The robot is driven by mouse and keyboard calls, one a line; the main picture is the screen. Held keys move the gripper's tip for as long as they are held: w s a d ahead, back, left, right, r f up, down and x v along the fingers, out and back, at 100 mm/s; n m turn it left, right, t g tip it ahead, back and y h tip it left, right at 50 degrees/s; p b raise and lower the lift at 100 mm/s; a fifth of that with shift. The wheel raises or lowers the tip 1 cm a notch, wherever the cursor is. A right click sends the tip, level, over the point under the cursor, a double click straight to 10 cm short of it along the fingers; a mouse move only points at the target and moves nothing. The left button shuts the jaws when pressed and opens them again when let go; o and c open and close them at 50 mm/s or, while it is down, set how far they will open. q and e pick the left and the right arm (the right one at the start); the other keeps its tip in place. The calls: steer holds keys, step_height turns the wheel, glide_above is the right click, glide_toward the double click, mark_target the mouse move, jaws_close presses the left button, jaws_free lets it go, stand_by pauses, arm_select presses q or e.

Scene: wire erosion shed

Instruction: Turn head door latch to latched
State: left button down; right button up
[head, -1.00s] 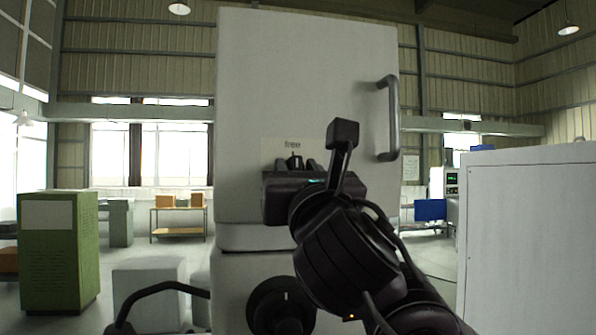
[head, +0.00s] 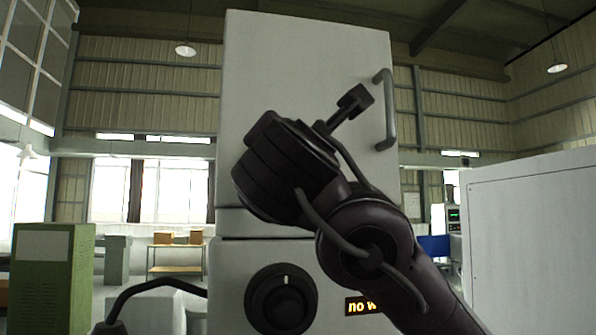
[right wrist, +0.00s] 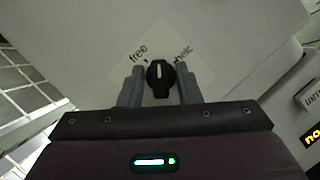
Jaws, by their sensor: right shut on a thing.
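The head door latch (right wrist: 160,78) is a small black knob with a white line, on a pale label plate in the right wrist view. The plate reads "free" on the left and a partly covered word on the right. The white line points up the picture, between the two words. My right gripper (right wrist: 161,85) has a finger on each side of the knob and is shut on it. In the head view my right wrist and arm cover the latch and its plate on the white door (head: 300,60). My left gripper is not in view.
A grey bar handle (head: 387,110) stands out at the door's right edge. Below the door are a black round dial (head: 281,300) and a partly hidden amber display (head: 358,306). A white cabinet (head: 535,240) stands at right, a green cabinet (head: 50,285) at left.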

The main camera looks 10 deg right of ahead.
steer(key=m+g, duration=0.1)
steer(key=m, duration=0.2)
steer(key=m+g+h+b, duration=0.1)
steer(key=m, duration=0.3)
steer(key=m+g+b, duration=0.1)
steer(key=m+g, duration=0.1)
steer(key=m, duration=0.1)
steer(key=shift+m, duration=0.4)
steer(key=o, duration=0.6)
steer(key=shift+w, duration=0.1)
steer(key=shift+o, duration=0.2)
steer(key=b+v, duration=0.2)
steer(key=v, duration=0.5)
steer(key=shift+s+a+b, duration=0.25)
steer(key=shift+s+b, duration=0.1)
